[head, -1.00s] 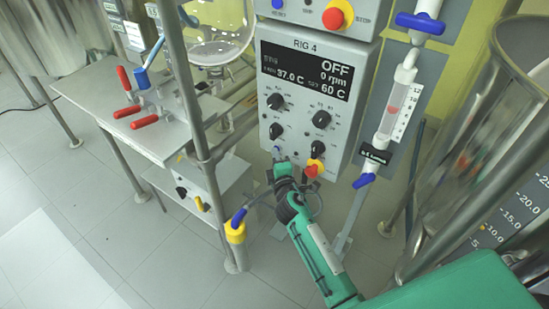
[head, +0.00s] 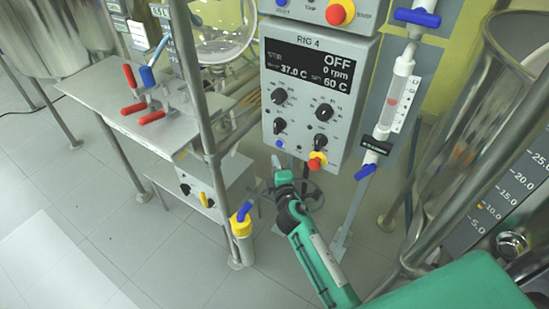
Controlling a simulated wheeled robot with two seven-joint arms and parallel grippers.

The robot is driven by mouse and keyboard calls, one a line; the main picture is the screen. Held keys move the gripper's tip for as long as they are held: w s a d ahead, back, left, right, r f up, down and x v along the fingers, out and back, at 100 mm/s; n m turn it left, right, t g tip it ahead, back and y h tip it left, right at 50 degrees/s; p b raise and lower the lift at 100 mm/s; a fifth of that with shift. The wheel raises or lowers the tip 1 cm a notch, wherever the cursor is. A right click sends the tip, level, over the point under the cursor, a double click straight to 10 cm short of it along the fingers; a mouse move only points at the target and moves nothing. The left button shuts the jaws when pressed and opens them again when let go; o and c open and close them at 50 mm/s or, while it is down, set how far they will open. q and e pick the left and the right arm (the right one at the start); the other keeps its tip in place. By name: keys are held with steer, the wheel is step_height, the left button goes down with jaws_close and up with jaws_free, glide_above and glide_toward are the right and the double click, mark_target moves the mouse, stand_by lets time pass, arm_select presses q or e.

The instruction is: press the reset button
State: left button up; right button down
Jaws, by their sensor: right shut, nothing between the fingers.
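The RIG 4 control box (head: 348,123) has a dark display (head: 308,72) reading OFF, 0 rpm, 37.0 C and 60 C. Another blue button (head: 282,3) shows on the panel above, cut by the top edge. My left gripper is not in view.
A bench with red-handled clamps (head: 152,117) stands left, behind a metal post (head: 197,95). A flow meter (head: 393,100) with blue valves hangs right of the box.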

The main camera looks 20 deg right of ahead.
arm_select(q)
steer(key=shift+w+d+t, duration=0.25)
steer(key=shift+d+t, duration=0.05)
arm_select(e)
steer(key=s+a, duration=0.1)
steer(key=s, duration=0.6)
steer(key=shift+a, duration=0.15)
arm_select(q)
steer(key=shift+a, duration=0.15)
